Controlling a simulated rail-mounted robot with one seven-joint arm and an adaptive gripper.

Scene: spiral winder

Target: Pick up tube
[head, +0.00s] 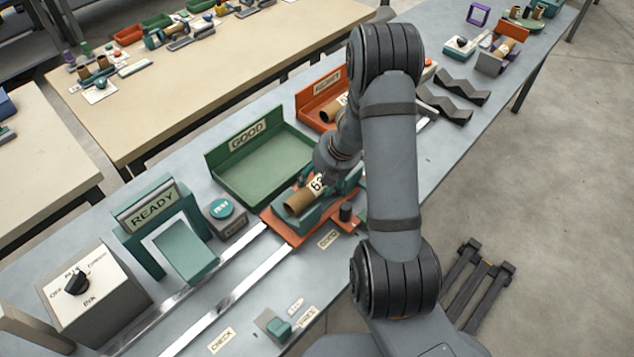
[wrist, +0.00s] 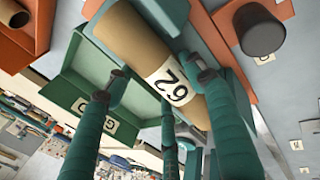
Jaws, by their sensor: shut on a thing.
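The brown cardboard tube (head: 299,203) with a white number label lies at the teal cradle (head: 318,212) on an orange carriage in the head view. In the wrist view the tube (wrist: 130,35) runs diagonally between my fingers. My gripper (head: 322,183) reaches it from above and is shut on it. In the wrist view the teal fingers of my gripper (wrist: 160,85) lie on both sides of the tube near its label. My arm hides part of the carriage. I cannot tell whether the tube rests in the cradle or is slightly raised.
A green GOOD tray (head: 225,185) stands behind the cradle. An orange tray (head: 312,92) holding another tube (head: 331,112) is beyond it. A dark knob (head: 346,211) stands close to the cradle. Rails (head: 215,318), a READY stand (head: 150,212) and a control box (head: 95,297) are at left.

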